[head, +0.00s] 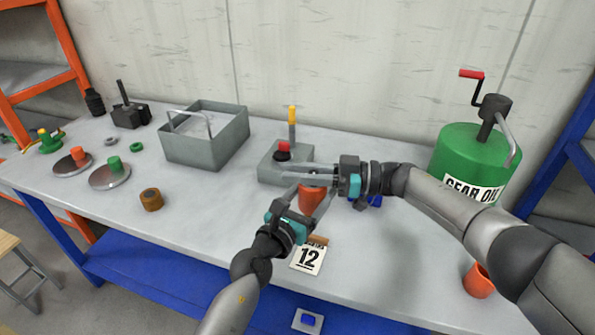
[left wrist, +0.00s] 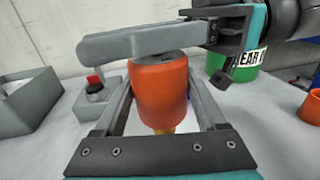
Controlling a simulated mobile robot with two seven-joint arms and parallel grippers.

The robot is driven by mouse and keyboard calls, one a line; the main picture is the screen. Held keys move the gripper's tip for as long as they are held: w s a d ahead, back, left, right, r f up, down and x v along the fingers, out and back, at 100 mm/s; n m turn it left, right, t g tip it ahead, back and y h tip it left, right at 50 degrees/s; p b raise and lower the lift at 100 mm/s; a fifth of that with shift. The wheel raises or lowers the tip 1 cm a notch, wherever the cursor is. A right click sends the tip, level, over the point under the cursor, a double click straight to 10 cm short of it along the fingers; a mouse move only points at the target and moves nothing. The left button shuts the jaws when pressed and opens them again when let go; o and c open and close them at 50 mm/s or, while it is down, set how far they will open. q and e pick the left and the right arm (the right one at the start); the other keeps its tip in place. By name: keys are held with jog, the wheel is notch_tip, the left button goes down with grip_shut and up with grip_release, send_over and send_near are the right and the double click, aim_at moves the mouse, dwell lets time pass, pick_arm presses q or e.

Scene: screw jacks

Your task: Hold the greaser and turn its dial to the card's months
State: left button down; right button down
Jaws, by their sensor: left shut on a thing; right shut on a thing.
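The greaser (head: 311,198) is an orange cylinder near the middle of the bench. In the left wrist view the greaser (left wrist: 160,92) stands upright, with a yellowish part at its lower end. My left gripper (head: 314,201) is shut on the greaser's body, one finger on each side. My right gripper (head: 305,173) comes in from the right, with its fingers across the greaser's top, shut on the dial. The dial and its marks are hidden by those fingers.
Behind stands a grey box with a red button (head: 283,149) and yellow-topped post. A grey open toolbox (head: 205,145) is behind left. A green gear oil drum (head: 470,155) stands right, with an orange cup (head: 478,281) in front. A brown roll (head: 151,199) and discs lie left.

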jog(key=c, duration=0.7)
grip_release()
jog(key=d, duration=1.2)
jog(key=shift+s, duration=0.35)
